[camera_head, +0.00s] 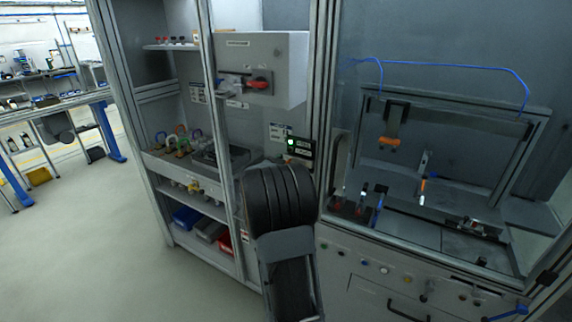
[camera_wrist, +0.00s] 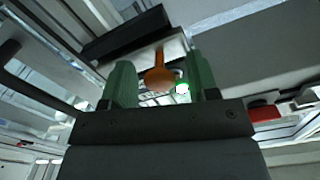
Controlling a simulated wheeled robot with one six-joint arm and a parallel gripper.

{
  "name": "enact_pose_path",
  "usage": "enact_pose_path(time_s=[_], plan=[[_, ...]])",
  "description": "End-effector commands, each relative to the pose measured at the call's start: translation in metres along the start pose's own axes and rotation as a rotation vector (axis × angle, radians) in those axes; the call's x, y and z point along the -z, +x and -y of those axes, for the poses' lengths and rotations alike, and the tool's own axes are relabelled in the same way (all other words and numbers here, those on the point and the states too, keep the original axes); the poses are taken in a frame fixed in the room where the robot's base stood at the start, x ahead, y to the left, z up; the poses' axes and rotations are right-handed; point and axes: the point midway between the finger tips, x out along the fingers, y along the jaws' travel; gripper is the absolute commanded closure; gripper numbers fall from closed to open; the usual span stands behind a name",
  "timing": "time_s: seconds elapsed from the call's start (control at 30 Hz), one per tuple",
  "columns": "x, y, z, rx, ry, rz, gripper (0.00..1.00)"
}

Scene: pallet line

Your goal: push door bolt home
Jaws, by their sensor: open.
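In the wrist view, my gripper (camera_wrist: 158,62) is open, with its two green fingers apart. An orange-brown rounded knob with a narrow stem (camera_wrist: 159,78) shows between the fingers, in front of a pale metal plate. It looks like the door bolt's handle, but I cannot tell for sure. I cannot tell whether a finger touches it. In the head view, my dark arm rises at the lower middle and hides my gripper and the bolt. A black panel with a lit green lamp (camera_head: 300,148) is just above the arm, by the frame post.
A glass-fronted cabinet with a grey switch box (camera_head: 285,55) and red knob (camera_head: 260,83) stands left of the post. Right of it is an enclosed station with a control panel (camera_head: 375,268). In the wrist view, a black bar (camera_wrist: 125,36) lies above the knob. Floor at left is clear.

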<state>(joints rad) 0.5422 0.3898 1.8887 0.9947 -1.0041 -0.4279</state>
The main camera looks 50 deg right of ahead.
Motion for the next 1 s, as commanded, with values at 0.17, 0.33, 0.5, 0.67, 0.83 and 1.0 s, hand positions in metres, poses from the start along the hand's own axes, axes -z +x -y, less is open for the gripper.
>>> enact_pose_path(time_s=[0.17, 0.33, 0.5, 0.67, 0.83, 1.0], plan=[[0.0, 0.0, 0.0, 0.0, 0.0, 0.0, 0.57], [0.0, 0.0, 0.0, 0.0, 0.0, 0.0, 0.73], [0.0, 0.0, 0.0, 0.0, 0.0, 0.0, 0.9], [0.0, 0.0, 0.0, 0.0, 0.0, 0.0, 1.0], [0.0, 0.0, -0.003, -0.001, 0.0, 0.0, 1.0], [0.006, 0.001, -0.03, -0.003, 0.001, -0.003, 1.0]])
